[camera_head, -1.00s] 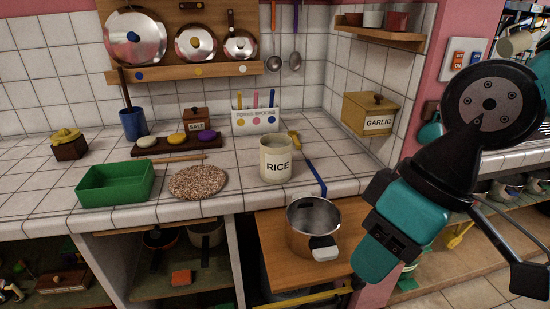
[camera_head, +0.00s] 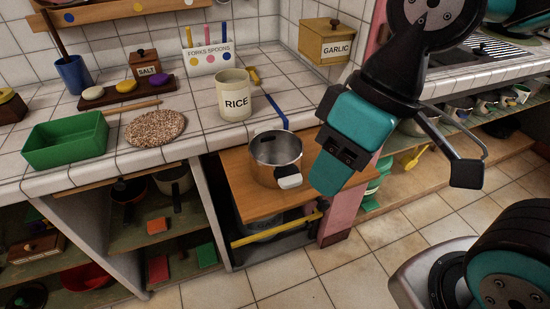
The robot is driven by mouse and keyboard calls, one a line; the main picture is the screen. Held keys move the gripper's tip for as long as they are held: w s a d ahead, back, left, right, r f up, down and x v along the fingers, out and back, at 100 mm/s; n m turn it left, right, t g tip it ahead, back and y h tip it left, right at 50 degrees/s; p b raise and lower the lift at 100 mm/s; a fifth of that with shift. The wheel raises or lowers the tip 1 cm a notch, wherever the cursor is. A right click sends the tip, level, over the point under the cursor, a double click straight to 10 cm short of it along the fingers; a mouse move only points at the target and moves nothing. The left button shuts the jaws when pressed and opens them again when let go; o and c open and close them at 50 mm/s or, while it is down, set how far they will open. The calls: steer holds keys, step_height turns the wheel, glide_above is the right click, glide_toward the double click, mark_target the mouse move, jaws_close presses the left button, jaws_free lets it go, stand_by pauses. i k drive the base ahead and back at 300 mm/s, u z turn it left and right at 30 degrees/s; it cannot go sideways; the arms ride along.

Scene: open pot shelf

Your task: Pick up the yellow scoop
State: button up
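A yellow scoop-like thing (camera_head: 412,157) lies on the low wooden shelf under the stove counter, right of the pink post. It is small in view, and my gripper partly stands in front of that area. My gripper (camera_head: 398,140) hangs at the upper right, in front of the board and shelf. One dark fingertip is spread far out to the right; the other side is partly hidden by a teal block. I see nothing held. A yellow-headed utensil (camera_head: 252,77) also lies on the tiled counter behind the rice jar.
A steel pot (camera_head: 275,158) stands on a pulled-out wooden board (camera_head: 236,203), with a yellow bar below. The rice jar (camera_head: 234,95) and green tray (camera_head: 65,140) are on the counter. Several bowls line the right shelf's upper level. The tiled floor (camera_head: 430,215) is clear in front.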

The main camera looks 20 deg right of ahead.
mark_target(252, 70)
steer(key=z, duration=0.2)
steer(key=k, duration=0.4)
steer(key=u, duration=1.1)
steer(key=i, duration=1.05)
steer(key=z, duration=0.75)
steer(key=i, duration=0.55)
steer(key=z, duration=0.05)
